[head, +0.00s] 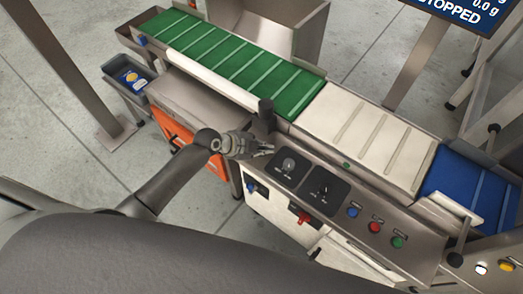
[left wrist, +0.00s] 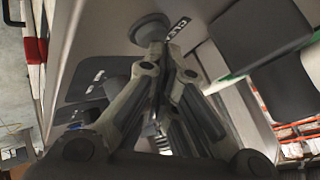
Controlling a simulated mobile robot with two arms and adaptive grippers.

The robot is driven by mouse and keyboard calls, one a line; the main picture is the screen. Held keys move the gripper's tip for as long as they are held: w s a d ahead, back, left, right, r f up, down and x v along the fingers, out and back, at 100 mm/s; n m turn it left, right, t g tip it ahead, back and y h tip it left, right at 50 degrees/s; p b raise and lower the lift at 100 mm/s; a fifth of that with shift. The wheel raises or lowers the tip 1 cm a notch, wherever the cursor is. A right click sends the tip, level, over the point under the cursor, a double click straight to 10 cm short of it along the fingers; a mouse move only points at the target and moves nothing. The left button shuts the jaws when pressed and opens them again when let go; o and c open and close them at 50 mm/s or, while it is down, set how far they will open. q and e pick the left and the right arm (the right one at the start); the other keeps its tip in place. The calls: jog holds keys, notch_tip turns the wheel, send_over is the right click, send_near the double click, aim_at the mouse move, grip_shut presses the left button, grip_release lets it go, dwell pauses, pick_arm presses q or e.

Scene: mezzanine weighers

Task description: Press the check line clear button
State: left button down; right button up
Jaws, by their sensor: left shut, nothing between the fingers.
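A grey round button (left wrist: 150,27) with a label beside it, which seems to read CLEAR, shows in the left wrist view on the metal panel. My left gripper (left wrist: 160,58) is shut and empty, with its fingertips right at the button's near edge; I cannot tell whether they touch it. In the head view my left gripper (head: 268,151) is over the left end of the control panel (head: 345,228), and it hides the button there. My right gripper is not in view.
The panel also has two black switch plates (head: 325,195), a blue button (head: 353,212), a red button (head: 375,227) and a green button (head: 397,241). Behind it run a green belt (head: 235,65), a white belt (head: 365,135) and a blue belt (head: 470,190). A dark post (head: 266,110) stands near the gripper.

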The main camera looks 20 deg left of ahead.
pick_arm(q)
jog(key=shift+f, duration=0.3)
jog(key=shift+r, duration=0.1)
dwell(0.4)
jog(key=shift+r+p, duration=0.4)
jog(key=shift+r, duration=0.4)
notch_tip(320, 180, up, 5)
jog(key=p, duration=0.4)
dwell(0.7)
